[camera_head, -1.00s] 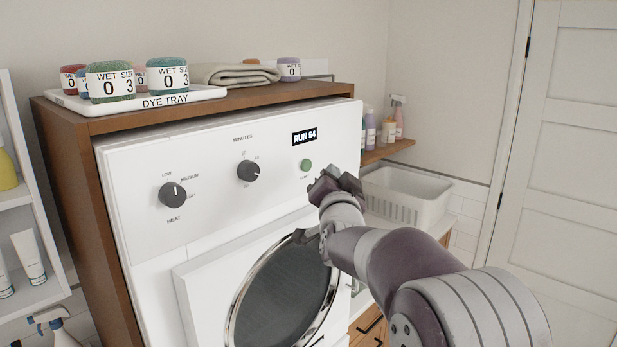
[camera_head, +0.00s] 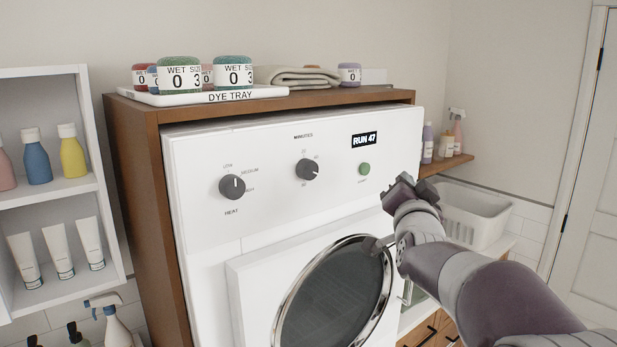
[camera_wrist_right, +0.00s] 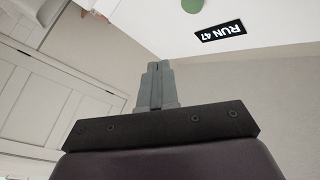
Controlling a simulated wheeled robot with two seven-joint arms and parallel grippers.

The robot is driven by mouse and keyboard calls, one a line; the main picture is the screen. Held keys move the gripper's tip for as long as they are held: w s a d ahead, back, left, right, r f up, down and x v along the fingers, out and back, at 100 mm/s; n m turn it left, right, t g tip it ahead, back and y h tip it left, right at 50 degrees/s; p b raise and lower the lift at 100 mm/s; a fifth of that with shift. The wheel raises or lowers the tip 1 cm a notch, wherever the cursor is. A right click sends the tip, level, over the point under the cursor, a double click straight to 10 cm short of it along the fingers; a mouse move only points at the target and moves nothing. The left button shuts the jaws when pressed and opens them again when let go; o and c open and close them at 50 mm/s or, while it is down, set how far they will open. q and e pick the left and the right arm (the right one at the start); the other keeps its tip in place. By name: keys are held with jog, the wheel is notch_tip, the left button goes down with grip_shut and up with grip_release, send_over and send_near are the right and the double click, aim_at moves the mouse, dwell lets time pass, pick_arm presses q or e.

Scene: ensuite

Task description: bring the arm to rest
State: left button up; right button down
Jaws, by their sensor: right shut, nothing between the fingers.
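My right gripper (camera_head: 408,190) is raised in front of the right side of the white dryer (camera_head: 205,215), just below and right of its green start button (camera_head: 364,169). In the right wrist view the gripper's fingers (camera_wrist_right: 155,84) are together with nothing between them. The dryer's display (camera_head: 367,139) reads RUN 47, and it also shows upside down in the right wrist view (camera_wrist_right: 220,31). The round dryer door (camera_head: 340,300) is closed, and part of its rim is behind my arm. My left gripper is not in view.
A dye tray (camera_head: 200,97) with several yarn balls and a folded towel (camera_head: 297,77) lie on the wooden surround (camera_head: 150,125). A white basket (camera_head: 472,215) stands right of the dryer. Shelves with bottles and tubes (camera_head: 45,190) are at left.

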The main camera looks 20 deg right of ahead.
jog(key=s+a+f+n+g+y, duration=0.2)
jog(key=a+f+g, duration=0.1)
jog(key=f, duration=0.6)
jog(key=s+a+f+n+g+y, duration=0.2)
jog(key=s+f+n+g, duration=0.1)
jog(key=f, duration=0.5)
jog(key=s+a+f+n+g+y, duration=0.2)
jog(key=a+f+g, duration=0.1)
jog(key=f, duration=0.6)
jog(key=s+a+f+n+g+b, duration=0.1)
jog(key=s+a+f+n+g, duration=0.1)
jog(key=s+a+f+g, duration=0.2)
jog(key=s+a+f+n+g+y+b, duration=0.1)
jog(key=s+a+f+n+g, duration=0.2)
jog(key=s+f, duration=0.7)
jog(key=s+a, duration=0.2)
jog(key=s, duration=0.1)
jog(key=shift+s+f+g+y, duration=0.3)
jog(key=shift+s+f+g, duration=0.1)
